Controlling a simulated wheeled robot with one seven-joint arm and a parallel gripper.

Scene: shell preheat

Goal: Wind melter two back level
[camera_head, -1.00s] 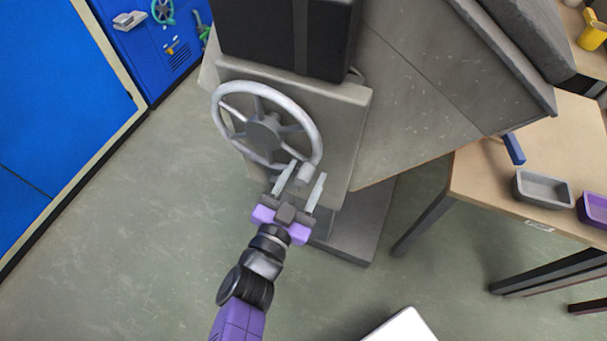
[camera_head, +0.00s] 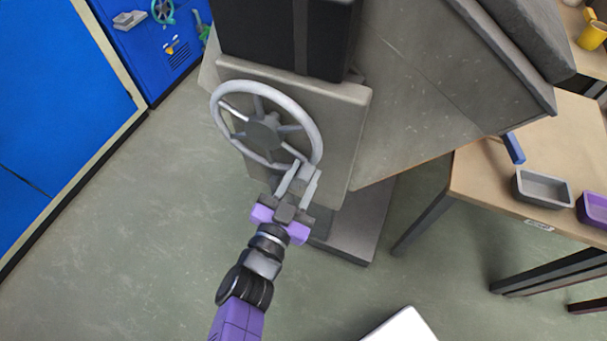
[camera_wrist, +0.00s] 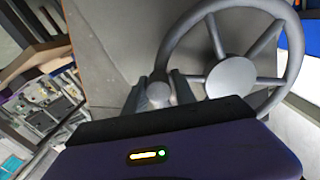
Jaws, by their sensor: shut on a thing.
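A grey spoked handwheel (camera_head: 262,132) is mounted on the front plate of a large grey machine (camera_head: 420,75), which leans at a tilt in the head view. My gripper (camera_head: 301,180) is shut on the handwheel's crank knob (camera_head: 305,176), at the lower right of the rim. In the wrist view the wheel (camera_wrist: 232,77) fills the upper right, and the round end of the knob (camera_wrist: 158,94) sits between the two fingers. The fingers hide the sides of the knob. No label on the machine is readable.
A wooden table (camera_head: 475,185) at right carries a grey tray (camera_head: 543,188), a purple tray (camera_head: 594,208) and a blue-handled thing (camera_head: 513,148). A blue cabinet (camera_head: 165,45) with another wheel stands at upper left. The floor at left is clear.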

